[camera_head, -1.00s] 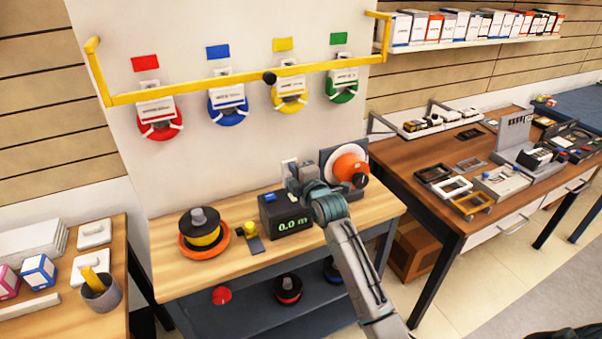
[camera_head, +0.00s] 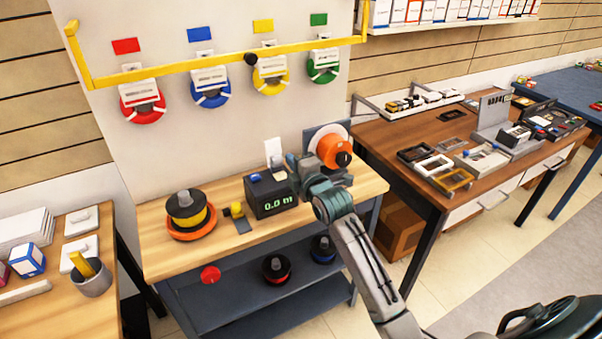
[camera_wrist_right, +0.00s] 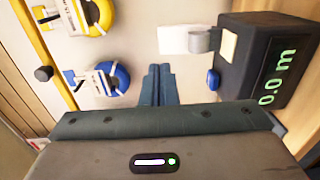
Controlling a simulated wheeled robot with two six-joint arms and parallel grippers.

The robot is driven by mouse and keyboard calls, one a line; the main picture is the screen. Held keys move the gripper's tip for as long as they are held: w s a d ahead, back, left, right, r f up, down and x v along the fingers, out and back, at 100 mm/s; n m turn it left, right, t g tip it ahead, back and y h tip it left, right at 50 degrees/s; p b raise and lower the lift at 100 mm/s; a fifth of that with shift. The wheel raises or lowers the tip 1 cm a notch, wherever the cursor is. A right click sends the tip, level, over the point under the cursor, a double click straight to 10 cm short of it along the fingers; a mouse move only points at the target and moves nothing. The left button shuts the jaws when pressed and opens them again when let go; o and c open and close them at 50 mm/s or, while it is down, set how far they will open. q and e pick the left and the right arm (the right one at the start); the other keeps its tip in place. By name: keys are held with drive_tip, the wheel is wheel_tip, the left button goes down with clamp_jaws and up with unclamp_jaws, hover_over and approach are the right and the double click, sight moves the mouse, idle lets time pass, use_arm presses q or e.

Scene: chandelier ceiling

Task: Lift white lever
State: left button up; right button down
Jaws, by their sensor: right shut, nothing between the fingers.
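A white upright plate, probably the white lever (camera_head: 273,152), stands at the back of the black meter box (camera_head: 270,197) that reads 0.0 m. In the right wrist view the white plate (camera_wrist_right: 180,39) is up and right of my fingertips, with a grey cylinder beside it. My right gripper (camera_head: 293,160) is just right of the box and the plate. In the right wrist view its fingers (camera_wrist_right: 158,70) are together, with nothing between them and a gap to the plate. A blue button (camera_wrist_right: 213,79) shows on the box. My left gripper is out of view.
An orange spool (camera_head: 333,150) stands close behind my right gripper. A yellow-and-black spool (camera_head: 187,212) sits at the bench's left. A yellow rail (camera_head: 215,68) crosses the wall above, in front of several coloured reels. A second brown table (camera_head: 400,150) is at right.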

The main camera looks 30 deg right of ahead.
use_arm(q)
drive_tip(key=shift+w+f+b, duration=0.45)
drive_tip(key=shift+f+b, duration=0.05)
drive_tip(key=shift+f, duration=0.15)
use_arm(e)
drive_tip(key=s, duration=0.1)
drive_tip(key=s+r, duration=0.1)
drive_tip(key=s, duration=0.3)
drive_tip(key=shift+s+r, duration=0.2)
drive_tip(key=shift+r, duration=0.05)
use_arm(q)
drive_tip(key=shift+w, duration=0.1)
